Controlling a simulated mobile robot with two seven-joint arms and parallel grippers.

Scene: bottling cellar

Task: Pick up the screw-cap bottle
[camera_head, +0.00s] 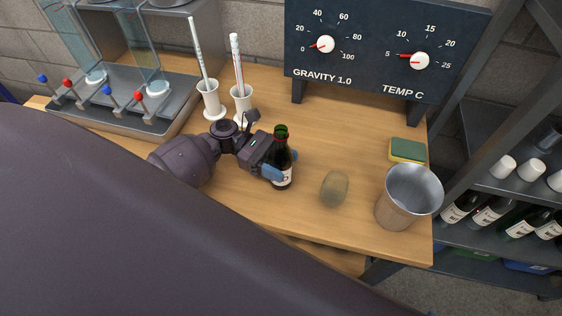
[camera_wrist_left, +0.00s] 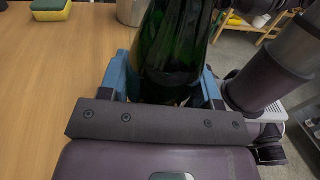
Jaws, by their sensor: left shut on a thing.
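The bottle (camera_head: 281,156) is dark green glass with a pale label low on its body. It stands upright on or just above the wooden table; I cannot tell which. My left gripper (camera_head: 281,169) comes in from the left and is shut on the bottle's body, its blue fingers on either side. In the left wrist view the bottle (camera_wrist_left: 173,45) fills the space between the blue fingers of my left gripper (camera_wrist_left: 166,80). Its neck top is out of that view. My right gripper is not in view.
An egg-shaped stone (camera_head: 334,188) and a metal bucket (camera_head: 407,197) stand right of the bottle. A sponge (camera_head: 407,151) lies behind them. Two white cylinders (camera_head: 211,101) with tall sticks and a metal rack (camera_head: 140,120) are at left. A gauge board (camera_head: 380,50) stands at the back.

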